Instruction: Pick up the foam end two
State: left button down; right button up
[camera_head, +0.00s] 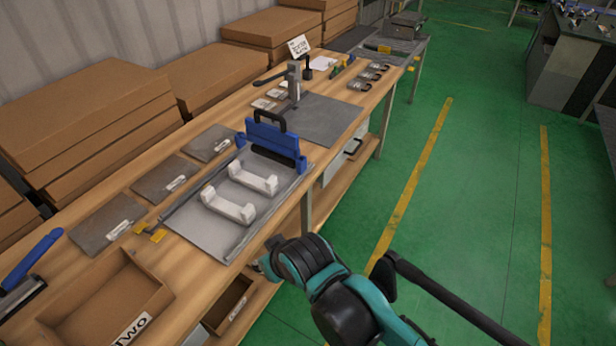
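Two white U-shaped foam pieces lie on a grey plate (207,232) on the wooden bench. The farther foam piece (253,182) is close to the blue clamp bar, and the nearer foam piece (228,210) is in front of it. I cannot tell which one is foam end two. An open cardboard box (88,300) with a label reading "TWO" stands at the lower left. My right gripper (262,265) is at the bench's front edge, right of the nearer foam piece and apart from it. Its fingers are mostly hidden by the wrist. My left gripper is out of view.
A blue fixture (272,142) with a black handle stands at the plate's far end. A lever press (293,80) stands beyond it. Several grey plates line the back, before stacked cardboard boxes (85,120). A blue-handled tool (30,262) lies left. Green floor is clear right.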

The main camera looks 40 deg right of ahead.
aim_at(270, 187)
jog(key=z, duration=0.8)
jog(key=i+l, duration=0.55)
jog(key=l, duration=0.15)
jog(key=i+l+z, duration=0.1)
jog(key=i+l, duration=0.4)
jog(key=l, duration=0.2)
